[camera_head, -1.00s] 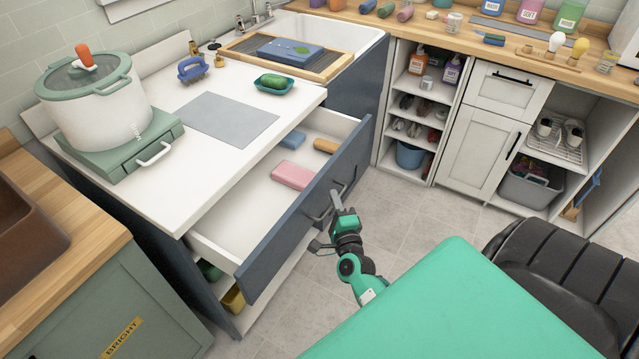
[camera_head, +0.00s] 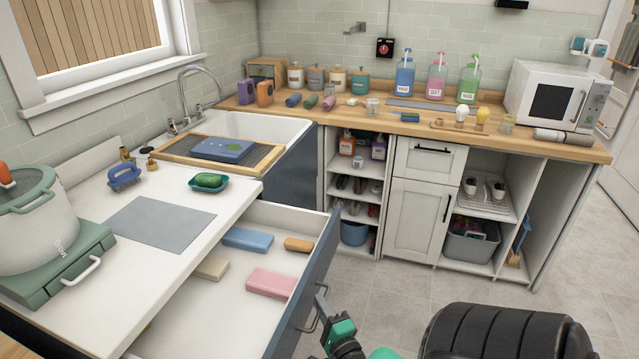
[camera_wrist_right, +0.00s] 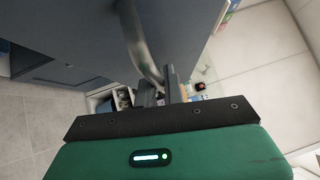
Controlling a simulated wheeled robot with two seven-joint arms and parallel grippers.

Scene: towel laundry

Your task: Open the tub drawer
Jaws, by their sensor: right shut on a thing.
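The tub drawer (camera_head: 205,308) with a blue front is pulled out from under the white counter. A pink block (camera_head: 271,283), a blue block (camera_head: 247,240), an orange-brown block (camera_head: 298,245) and a beige block (camera_head: 211,267) lie inside it. My right gripper (camera_head: 322,308) is at the drawer's bar handle (camera_head: 308,322), outside the front. In the right wrist view the gripper (camera_wrist_right: 168,92) is shut on the handle (camera_wrist_right: 140,42), which runs between its fingers. My left gripper is not in view.
A white pot (camera_head: 36,232) on a green base stands on the left counter, beside a grey mat (camera_head: 160,222). A sink (camera_head: 283,128) lies behind. White cabinets (camera_head: 421,215) and open shelves line the back right. Grey floor (camera_head: 395,290) is clear before them.

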